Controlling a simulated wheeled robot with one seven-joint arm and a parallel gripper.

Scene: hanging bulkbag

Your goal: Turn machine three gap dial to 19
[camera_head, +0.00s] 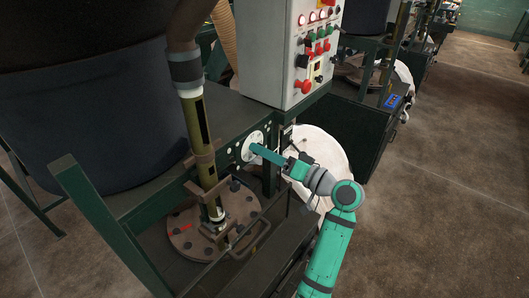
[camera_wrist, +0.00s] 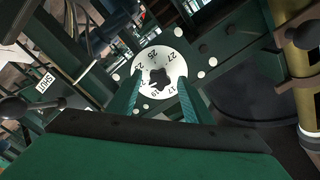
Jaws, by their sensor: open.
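The gap dial is a round white disc (camera_wrist: 174,61) with black numbers and a dark lobed knob (camera_wrist: 158,80) at its centre. In the head view the white dial (camera_head: 252,146) sits on the front of a green machine frame. My gripper (camera_wrist: 158,92) is open, with its two green fingers reaching toward the dial, one on each side of the knob. I cannot tell if they touch it. In the head view my gripper (camera_head: 259,150) is at the dial and covers part of it. Numbers such as 27, 25, 19 and 17 show; the setting is not clear.
A white control box (camera_head: 280,50) with red buttons stands above the dial. A brown round plate (camera_head: 185,240) with a brass-coloured tube (camera_head: 196,125) is to the left. Open floor (camera_head: 455,150) lies to the right.

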